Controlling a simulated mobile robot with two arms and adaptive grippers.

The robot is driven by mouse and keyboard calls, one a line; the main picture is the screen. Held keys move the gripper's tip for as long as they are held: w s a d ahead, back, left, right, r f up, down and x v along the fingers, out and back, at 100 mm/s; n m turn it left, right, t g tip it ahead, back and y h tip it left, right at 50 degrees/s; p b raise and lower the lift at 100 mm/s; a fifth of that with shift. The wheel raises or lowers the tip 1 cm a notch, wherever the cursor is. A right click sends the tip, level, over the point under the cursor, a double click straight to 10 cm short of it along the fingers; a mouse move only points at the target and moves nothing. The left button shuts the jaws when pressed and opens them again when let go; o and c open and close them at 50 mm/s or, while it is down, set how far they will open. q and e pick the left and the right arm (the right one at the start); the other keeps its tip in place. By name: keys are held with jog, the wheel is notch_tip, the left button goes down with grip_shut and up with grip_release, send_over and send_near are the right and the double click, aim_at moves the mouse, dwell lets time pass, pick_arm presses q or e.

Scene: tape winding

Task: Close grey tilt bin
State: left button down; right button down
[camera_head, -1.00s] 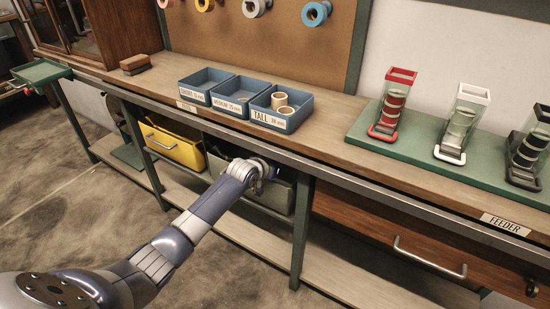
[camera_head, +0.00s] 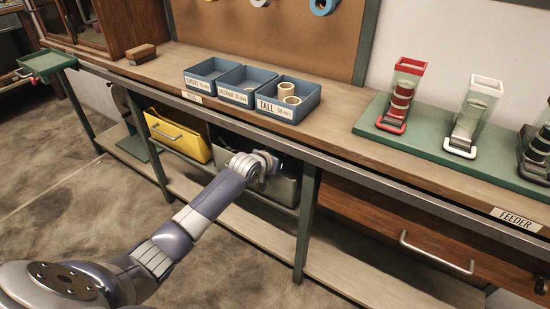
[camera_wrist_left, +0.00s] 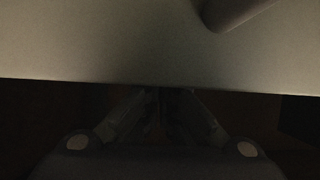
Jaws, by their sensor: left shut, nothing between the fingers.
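The grey tilt bin (camera_head: 286,190) hangs under the workbench, just right of the yellow bin. My left arm covers part of its front, and how far it is tilted out is hard to tell. My left gripper (camera_head: 270,168) is at the bin's upper front, shut and empty. In the left wrist view, a pale grey panel (camera_wrist_left: 110,45), likely the bin's front, fills the upper half, with part of a rounded bar (camera_wrist_left: 232,10) at the top. The shut fingers (camera_wrist_left: 160,92) point at the panel's edge; contact cannot be told. My right gripper is out of view.
The yellow bin (camera_head: 178,138) is tilted out to the left. A table leg (camera_head: 305,222) stands right of the grey bin, then a wooden drawer (camera_head: 385,215). Blue trays (camera_head: 288,112) and the feeder stand (camera_head: 420,140) are on the bench above. A lower shelf (camera_head: 245,225) runs below.

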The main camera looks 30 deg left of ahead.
pick_arm(q)
jog(key=v, duration=0.8)
jog(key=shift+s+r, duration=0.15)
jog(key=shift+s, duration=0.25)
jog(key=shift+a, duration=0.15)
